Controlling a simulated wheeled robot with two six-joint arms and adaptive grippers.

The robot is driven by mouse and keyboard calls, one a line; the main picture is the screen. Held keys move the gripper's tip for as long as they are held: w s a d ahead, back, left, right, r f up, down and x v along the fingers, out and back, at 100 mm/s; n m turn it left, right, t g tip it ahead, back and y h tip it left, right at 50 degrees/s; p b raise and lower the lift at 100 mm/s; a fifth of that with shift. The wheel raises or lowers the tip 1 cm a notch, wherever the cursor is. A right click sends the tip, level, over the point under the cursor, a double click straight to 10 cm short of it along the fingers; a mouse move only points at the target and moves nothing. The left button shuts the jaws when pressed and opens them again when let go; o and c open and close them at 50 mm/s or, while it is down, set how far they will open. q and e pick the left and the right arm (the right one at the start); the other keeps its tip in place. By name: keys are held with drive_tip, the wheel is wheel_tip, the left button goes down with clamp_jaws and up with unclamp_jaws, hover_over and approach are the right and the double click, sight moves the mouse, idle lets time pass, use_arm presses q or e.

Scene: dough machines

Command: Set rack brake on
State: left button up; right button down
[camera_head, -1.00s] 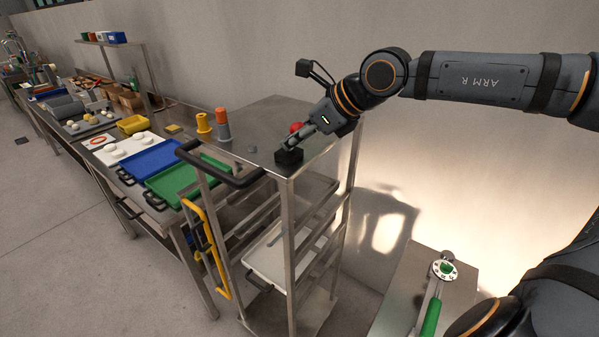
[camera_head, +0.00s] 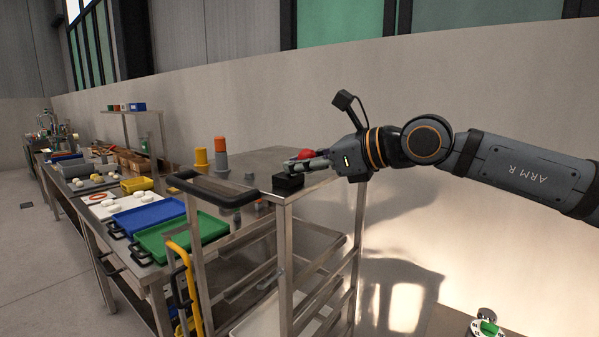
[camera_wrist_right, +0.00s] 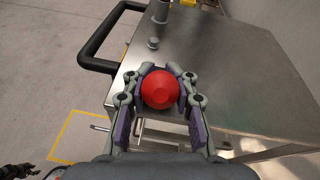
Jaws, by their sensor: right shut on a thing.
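The rack (camera_head: 283,270) is a steel frame with a flat top and a black push handle (camera_head: 215,193). A black block (camera_head: 288,182) sits at the near corner of its top, with a red ball knob (camera_head: 306,154) just above and behind it. My right gripper (camera_head: 303,164) is at this corner. In the right wrist view its two fingers (camera_wrist_right: 159,80) are closed around the red knob (camera_wrist_right: 159,90), one on each side. The lever under the knob is hidden.
Left of the rack a long table carries a green tray (camera_head: 180,238), a blue tray (camera_head: 150,217) and a yellow bin (camera_head: 137,184). Orange (camera_head: 221,145) and yellow (camera_head: 201,158) pieces stand behind the handle.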

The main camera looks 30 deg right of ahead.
sight(300, 154)
drive_tip(key=c, duration=1)
unclamp_jaws()
drive_tip(key=shift+c, duration=0.2)
drive_tip(key=shift+d+r, duration=0.15)
drive_tip(key=shift+r, duration=0.4)
drive_tip(key=r, duration=0.9)
drive_tip(key=shift+a, duration=0.2)
drive_tip(key=shift+d+f, duration=0.1)
